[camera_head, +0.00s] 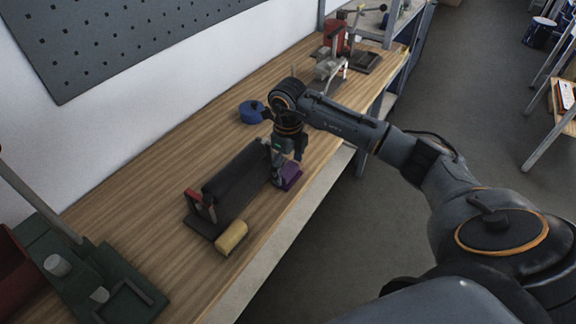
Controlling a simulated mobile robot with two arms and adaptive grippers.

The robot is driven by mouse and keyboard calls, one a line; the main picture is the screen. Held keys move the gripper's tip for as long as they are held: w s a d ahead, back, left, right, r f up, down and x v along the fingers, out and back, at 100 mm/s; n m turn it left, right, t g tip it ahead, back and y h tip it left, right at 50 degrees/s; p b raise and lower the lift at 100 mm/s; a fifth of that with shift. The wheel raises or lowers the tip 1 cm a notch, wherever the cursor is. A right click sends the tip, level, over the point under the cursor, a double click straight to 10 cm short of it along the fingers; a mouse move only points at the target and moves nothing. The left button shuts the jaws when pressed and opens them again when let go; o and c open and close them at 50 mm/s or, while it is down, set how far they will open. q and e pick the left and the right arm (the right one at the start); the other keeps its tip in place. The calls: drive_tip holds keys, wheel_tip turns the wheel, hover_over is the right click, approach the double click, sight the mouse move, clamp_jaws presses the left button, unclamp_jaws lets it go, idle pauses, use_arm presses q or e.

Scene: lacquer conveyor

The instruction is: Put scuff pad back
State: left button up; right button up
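A purple block-like pad (291,174), which looks like the scuff pad, is at the right end of the small black conveyor, near the bench's front edge. My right gripper (281,172) points down at the pad's left side, and its fingers overlap it in the picture. Whether the fingers are closed on the pad, and whether the pad rests on the bench or is raised, I cannot tell. The black conveyor (238,182) has a red bracket at its near end. My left gripper is not in view.
A yellow block (231,237) lies by the conveyor's near end. A blue round item (251,112) sits behind my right wrist. Green machinery (90,275) fills the near left. A red-and-grey press (338,50) stands far along the wooden bench (160,185). Bare bench lies left of the conveyor.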

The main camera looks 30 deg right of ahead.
sight(288, 169)
drive_tip(key=shift+r, duration=0.1)
drive_tip(key=shift+r, duration=0.25)
wheel_tip(288, 169, up, 12)
drive_tip(key=b, duration=0.2)
drive_tip(key=shift+f+b, duration=0.15)
drive_tip(key=shift+b, duration=0.2)
idle(0.3)
